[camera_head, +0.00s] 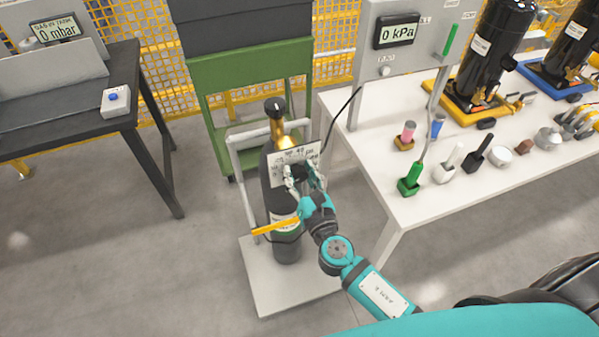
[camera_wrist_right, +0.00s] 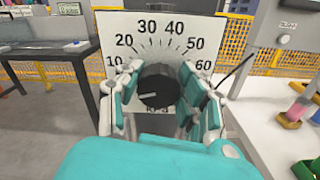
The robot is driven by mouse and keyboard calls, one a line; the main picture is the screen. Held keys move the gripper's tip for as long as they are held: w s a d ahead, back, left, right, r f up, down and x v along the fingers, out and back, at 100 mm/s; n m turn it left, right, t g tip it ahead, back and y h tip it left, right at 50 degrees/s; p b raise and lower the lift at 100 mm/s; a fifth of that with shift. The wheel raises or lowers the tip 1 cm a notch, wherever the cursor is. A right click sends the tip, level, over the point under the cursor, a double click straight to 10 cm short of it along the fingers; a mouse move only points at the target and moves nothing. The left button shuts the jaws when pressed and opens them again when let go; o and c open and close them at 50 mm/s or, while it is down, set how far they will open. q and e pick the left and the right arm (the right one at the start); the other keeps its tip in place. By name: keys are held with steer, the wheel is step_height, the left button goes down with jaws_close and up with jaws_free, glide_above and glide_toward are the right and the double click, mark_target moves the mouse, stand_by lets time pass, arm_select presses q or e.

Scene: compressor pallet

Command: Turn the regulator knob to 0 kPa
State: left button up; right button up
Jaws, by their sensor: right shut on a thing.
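The regulator knob (camera_wrist_right: 158,85) is black and round, in front of a white dial plate (camera_wrist_right: 160,28) marked from 10 to 60 in the right wrist view. A white line on the knob points left and slightly down. My right gripper (camera_wrist_right: 158,92) is shut on the knob, one finger on each side. The fingers hide the lower dial marks. In the head view my right gripper (camera_head: 306,178) is at the plate (camera_head: 297,155) on the dark gas cylinder (camera_head: 285,245). The panel display (camera_head: 398,30) reads 0 kPa. My left gripper is not in view.
The cylinder stands on a grey cart (camera_head: 262,280) with a yellow bar (camera_head: 276,227). A white table (camera_head: 385,165) with several small tools and compressors is at right. A dark bench (camera_head: 60,120) is at left. Floor between bench and cart is clear.

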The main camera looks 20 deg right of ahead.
steer(key=shift+f, duration=0.1)
steer(key=o, duration=1.2)
steer(key=shift+s, duration=0.1)
steer(key=s, duration=1.2)
steer(key=shift+d, duration=0.2)
steer(key=shift+w, duration=0.1)
steer(key=s+d+f+m+g+h, duration=0.1)
steer(key=s+d+f+m+g, duration=0.3)
steer(key=f, duration=0.8)
steer(key=s+d+f+m+g+b, duration=0.1)
steer(key=s+f+m+g, duration=0.35)
steer(key=f, duration=0.75)
steer(key=s+d+f+m+g+h, duration=0.1)
steer(key=s+d+f+m+g, duration=0.15)
steer(key=f+m, duration=0.65)
steer(key=s+f+m+g, duration=0.2)
steer(key=s+f+m, duration=0.2)
steer(key=s, duration=0.3)
steer(key=s+f+m+g+y, duration=0.1)
steer(key=s+f+m+g, duration=0.1)
steer(key=s+f+m, duration=0.3)
steer(key=s+f+m+g+b, duration=0.1)
steer(key=s+f+m, duration=0.3)
steer(key=s+f, duration=0.4)
steer(key=shift+s+d+f+m+g, duration=0.25)
steer(key=shift+s+d+m+g, duration=0.1)
steer(key=shift+g, duration=0.15)
